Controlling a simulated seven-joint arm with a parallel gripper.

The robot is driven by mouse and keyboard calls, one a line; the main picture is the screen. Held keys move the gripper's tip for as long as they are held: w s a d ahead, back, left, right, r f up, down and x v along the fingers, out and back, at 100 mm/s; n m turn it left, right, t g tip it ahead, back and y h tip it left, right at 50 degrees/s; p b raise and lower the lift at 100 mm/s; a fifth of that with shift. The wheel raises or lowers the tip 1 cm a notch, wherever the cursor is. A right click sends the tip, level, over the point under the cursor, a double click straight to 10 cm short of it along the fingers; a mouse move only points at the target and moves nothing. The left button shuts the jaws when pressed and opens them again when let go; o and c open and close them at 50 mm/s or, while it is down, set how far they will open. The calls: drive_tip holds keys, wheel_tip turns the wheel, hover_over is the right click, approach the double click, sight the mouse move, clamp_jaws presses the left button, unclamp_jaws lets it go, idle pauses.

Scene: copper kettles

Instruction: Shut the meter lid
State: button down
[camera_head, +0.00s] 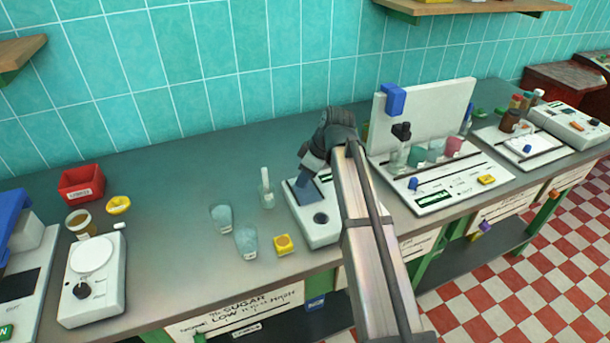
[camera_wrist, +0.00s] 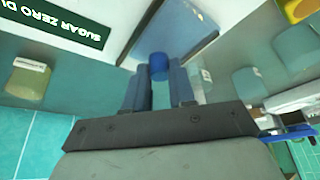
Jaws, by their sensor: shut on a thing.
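The meter (camera_head: 316,227) is a small white box with a black dial on its front, standing on the bench in the middle of the head view. Its blue-grey lid (camera_head: 306,193) appears raised and tilted; its hinge is not clear. The wrist view shows the lid (camera_wrist: 190,27) close up, next to the white meter body (camera_wrist: 125,38). In the head view my gripper (camera_head: 308,170) is at the lid, partly hidden by my arm.
Left of the meter stand a clear bottle (camera_head: 267,190), two bluish cups (camera_head: 222,217) (camera_head: 246,241) and a yellow block (camera_head: 283,245). A larger white device (camera_head: 450,185) with an upright panel is close on the right.

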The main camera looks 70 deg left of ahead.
drive_tip(key=d, duration=0.9)
drive_tip(key=shift+d, duration=0.1)
drive_tip(key=c, duration=0.9)
unclamp_jaws()
drive_tip(key=v, duration=1.4)
drive_tip(key=shift+f, duration=0.1)
